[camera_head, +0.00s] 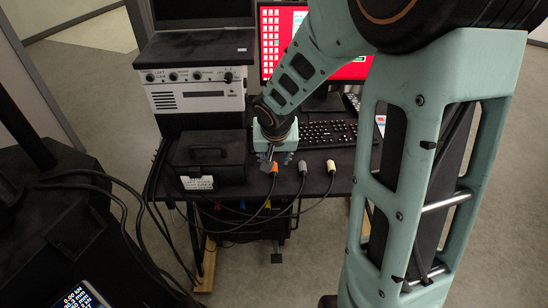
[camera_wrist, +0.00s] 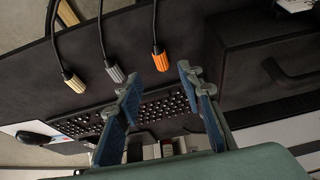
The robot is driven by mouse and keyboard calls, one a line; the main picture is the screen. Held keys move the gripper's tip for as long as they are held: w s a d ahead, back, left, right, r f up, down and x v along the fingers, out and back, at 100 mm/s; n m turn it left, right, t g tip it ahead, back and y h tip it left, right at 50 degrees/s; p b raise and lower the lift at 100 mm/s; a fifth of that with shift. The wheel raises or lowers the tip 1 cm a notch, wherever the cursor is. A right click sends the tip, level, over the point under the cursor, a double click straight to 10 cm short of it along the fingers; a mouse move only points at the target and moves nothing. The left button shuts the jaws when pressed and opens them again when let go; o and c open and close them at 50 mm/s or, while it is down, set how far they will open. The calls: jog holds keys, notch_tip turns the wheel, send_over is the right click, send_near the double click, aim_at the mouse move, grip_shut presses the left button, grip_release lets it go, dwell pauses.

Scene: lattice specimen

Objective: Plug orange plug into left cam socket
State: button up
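The orange plug (camera_head: 268,168) lies near the front edge of the black table, its cable running off the edge. In the wrist view the orange plug (camera_wrist: 160,60) appears just beyond the fingertips, roughly between them and apart from them. My gripper (camera_wrist: 160,79) is open and empty. In the head view my gripper (camera_head: 271,154) is low over the table, close behind the orange plug. The white panel (camera_head: 195,90) at the back left carries a row of round sockets; the leftmost socket (camera_head: 150,77) is near lettering that seems to read LEFT CAM. The sockets are out of the wrist view.
A grey plug (camera_head: 301,168) and a cream plug (camera_head: 331,166) lie right of the orange one, cables hanging off the edge. A black case (camera_head: 208,155) with a handle stands in front of the panel. A keyboard (camera_head: 328,133) and red-screened monitor (camera_head: 283,40) stand behind.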

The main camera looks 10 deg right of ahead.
aim_at(274, 169)
jog(key=b+x, duration=0.6)
jog(key=x, duration=0.3)
grip_shut()
jog(key=shift+r+p, duration=2)
jog(key=shift+r, duration=0.55)
